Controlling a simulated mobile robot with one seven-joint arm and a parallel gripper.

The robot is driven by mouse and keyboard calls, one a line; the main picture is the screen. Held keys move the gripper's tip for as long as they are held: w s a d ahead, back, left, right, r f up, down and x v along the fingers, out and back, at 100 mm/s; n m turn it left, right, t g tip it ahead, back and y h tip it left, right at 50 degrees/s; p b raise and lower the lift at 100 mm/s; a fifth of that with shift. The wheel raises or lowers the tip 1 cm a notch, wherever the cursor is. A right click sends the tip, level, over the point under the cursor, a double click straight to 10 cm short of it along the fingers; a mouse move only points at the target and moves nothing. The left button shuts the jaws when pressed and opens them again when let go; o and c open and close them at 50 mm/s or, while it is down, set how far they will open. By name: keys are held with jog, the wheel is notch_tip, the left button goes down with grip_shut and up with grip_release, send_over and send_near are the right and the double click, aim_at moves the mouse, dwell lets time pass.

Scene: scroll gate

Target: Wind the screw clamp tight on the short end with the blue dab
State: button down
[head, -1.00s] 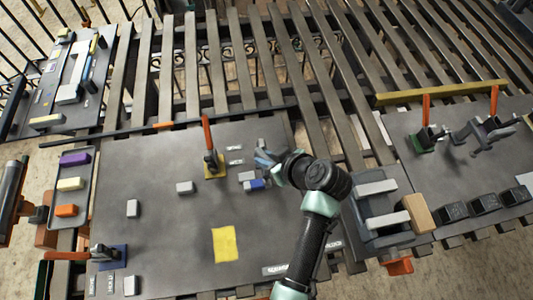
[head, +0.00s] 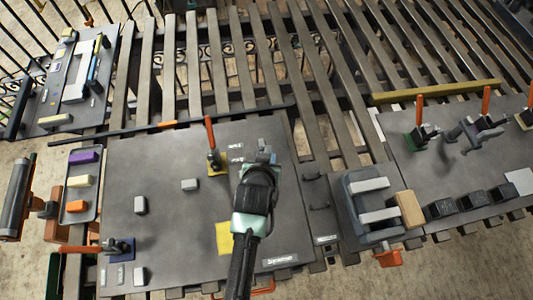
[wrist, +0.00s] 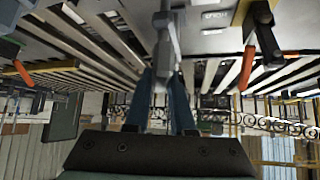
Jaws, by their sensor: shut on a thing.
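My gripper (head: 263,160) is over the right part of the large dark board (head: 160,230), mostly hidden by my own wrist in the head view. In the wrist view, its two blue fingers (wrist: 163,80) are shut on a grey metal part (wrist: 166,38), which looks like part of the screw clamp. The grey part reaches up between the fingertips. I cannot tell whether it touches a workpiece. No short end with a blue dab is clear in view; my wrist covers that area of the board.
An orange-handled clamp (head: 213,150) stands on a yellow patch left of my gripper. Another (head: 113,247) is at the board's front left, on a blue patch. Small grey blocks (head: 190,185) and a yellow sheet (head: 223,239) lie on the board. A block rack (head: 366,210) stands to the right.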

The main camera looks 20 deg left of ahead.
jog(key=shift+r+m+h, duration=0.1)
jog(key=shift+m+h, duration=0.4)
jog(key=shift+m, duration=0.1)
jog(key=c, duration=0.8)
grip_release()
jog(key=shift+o, duration=0.2)
jog(key=shift+s, duration=0.1)
jog(key=b+v, duration=0.2)
jog(key=v, duration=1)
jog(key=shift+s+r, duration=0.15)
jog(key=shift+s, duration=0.2)
